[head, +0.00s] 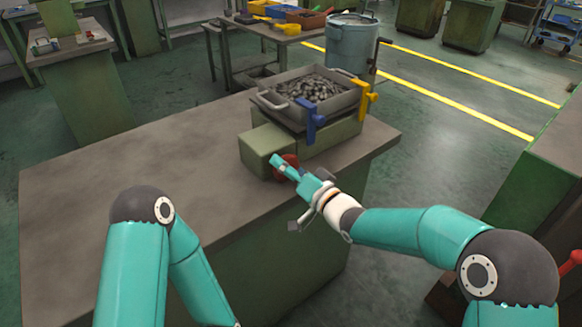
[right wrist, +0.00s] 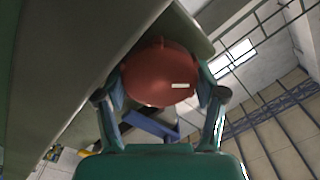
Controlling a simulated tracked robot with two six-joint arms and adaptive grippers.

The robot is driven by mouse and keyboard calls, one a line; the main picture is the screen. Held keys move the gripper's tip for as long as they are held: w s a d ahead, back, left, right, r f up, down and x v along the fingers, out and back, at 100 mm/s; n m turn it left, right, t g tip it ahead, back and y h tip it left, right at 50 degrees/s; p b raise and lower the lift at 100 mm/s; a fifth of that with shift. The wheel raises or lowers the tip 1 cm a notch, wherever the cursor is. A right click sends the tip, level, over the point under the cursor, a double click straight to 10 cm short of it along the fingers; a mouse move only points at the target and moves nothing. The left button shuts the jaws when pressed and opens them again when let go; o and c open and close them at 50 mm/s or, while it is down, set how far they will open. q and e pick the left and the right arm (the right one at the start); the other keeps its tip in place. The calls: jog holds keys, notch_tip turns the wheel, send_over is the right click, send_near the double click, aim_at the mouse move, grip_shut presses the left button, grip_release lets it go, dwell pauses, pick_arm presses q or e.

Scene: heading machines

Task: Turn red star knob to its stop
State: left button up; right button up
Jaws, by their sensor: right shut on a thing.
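The red star knob (head: 287,166) sits on the front of a green block (head: 262,147) on the workbench. In the head view it is mostly hidden behind my right gripper (head: 285,168). In the right wrist view the knob (right wrist: 160,74) shows as a red disc with a small pale mark right of its middle. My right gripper's fingers (right wrist: 161,88) are shut on it from both sides. My left arm (head: 140,240) is at the lower left of the head view; its gripper is out of view.
A metal tray (head: 268,101) of small dark parts stands on the green machine behind the knob. A blue clamp (head: 312,122) and a yellow clamp (head: 364,99) are at its sides. The bench top (head: 130,165) to the left is clear. A grey drum (head: 350,48) stands behind.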

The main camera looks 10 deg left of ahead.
jog(key=o, duration=1.1)
jog(key=shift+o, duration=0.2)
jog(key=shift+d, duration=0.1)
jog(key=shift+s+d+f, duration=0.1)
jog(key=shift+s+d, duration=0.25)
jog(key=shift+d, duration=0.1)
jog(key=v, duration=0.6)
jog(key=shift+s+d, duration=0.2)
jog(key=shift+d, duration=0.1)
